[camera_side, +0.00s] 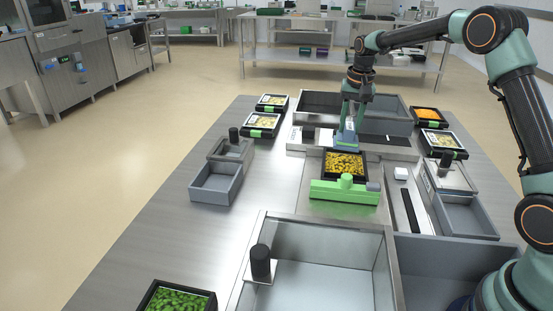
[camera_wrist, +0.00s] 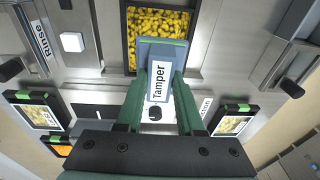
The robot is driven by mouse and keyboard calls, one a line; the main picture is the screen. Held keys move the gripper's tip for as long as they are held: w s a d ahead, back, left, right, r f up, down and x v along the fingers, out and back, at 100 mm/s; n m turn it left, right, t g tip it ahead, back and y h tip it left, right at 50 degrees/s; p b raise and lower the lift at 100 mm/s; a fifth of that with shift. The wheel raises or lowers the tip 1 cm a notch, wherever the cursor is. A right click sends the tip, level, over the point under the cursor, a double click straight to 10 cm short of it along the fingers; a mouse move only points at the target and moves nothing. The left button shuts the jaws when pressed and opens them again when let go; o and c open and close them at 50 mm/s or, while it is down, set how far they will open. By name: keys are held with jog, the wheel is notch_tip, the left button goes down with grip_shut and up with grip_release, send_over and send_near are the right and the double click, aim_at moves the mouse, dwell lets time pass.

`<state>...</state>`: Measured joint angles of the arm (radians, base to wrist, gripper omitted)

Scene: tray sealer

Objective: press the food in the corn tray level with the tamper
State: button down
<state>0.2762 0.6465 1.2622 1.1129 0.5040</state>
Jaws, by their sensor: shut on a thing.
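My gripper (camera_wrist: 160,105) is shut on the tamper (camera_wrist: 160,84), a blue-grey block with a white label reading "Tamper". In the side view the tamper (camera_side: 346,142) is at the far edge of the corn tray (camera_side: 366,170). The corn tray is black and filled with yellow corn (camera_side: 343,163). In the wrist view the tamper covers part of the corn (camera_wrist: 158,24) at the near end of the tray. I cannot tell whether the tamper touches the corn. The tray sits behind a green bar (camera_side: 330,191) with a round knob.
Grey bins (camera_side: 216,186) stand at the left and more (camera_side: 465,215) at the right. A large open bin (camera_side: 330,258) is in front. Sealed trays lie at the back left (camera_side: 264,123) and right (camera_side: 443,144). A tray of green food (camera_side: 180,299) is at the front left.

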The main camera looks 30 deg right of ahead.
aim_at(347, 145)
jog(key=shift+f, duration=3)
jog(key=shift+f, duration=0.3)
jog(key=shift+r, duration=3.8)
jog(key=shift+a, duration=0.1)
